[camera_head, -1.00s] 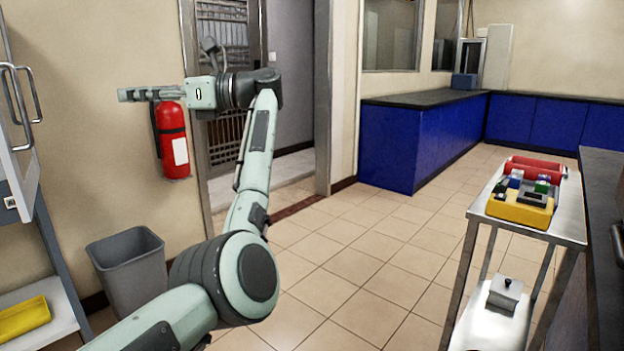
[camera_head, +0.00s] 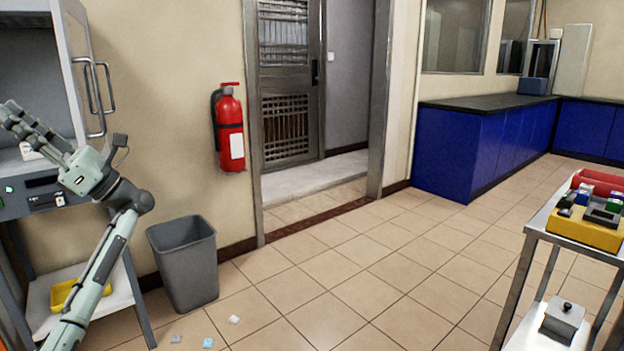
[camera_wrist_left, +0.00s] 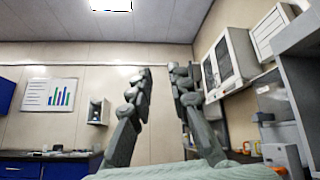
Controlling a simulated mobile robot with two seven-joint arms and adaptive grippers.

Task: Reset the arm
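My left arm rises from the lower left of the head view. Its gripper (camera_head: 18,118) is at the far left, in front of the grey cabinet or hood with a raised door. In the left wrist view the two fingers of this gripper (camera_wrist_left: 162,72) point up with a clear gap between them and nothing held. My right arm and gripper are not in view.
A grey bin (camera_head: 183,265) stands by the wall, below a red fire extinguisher (camera_head: 229,130). A metal cart (camera_head: 545,222) with a yellow tray (camera_head: 585,230) is at the right. Small pieces (camera_head: 208,342) lie on the floor. The middle floor is clear.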

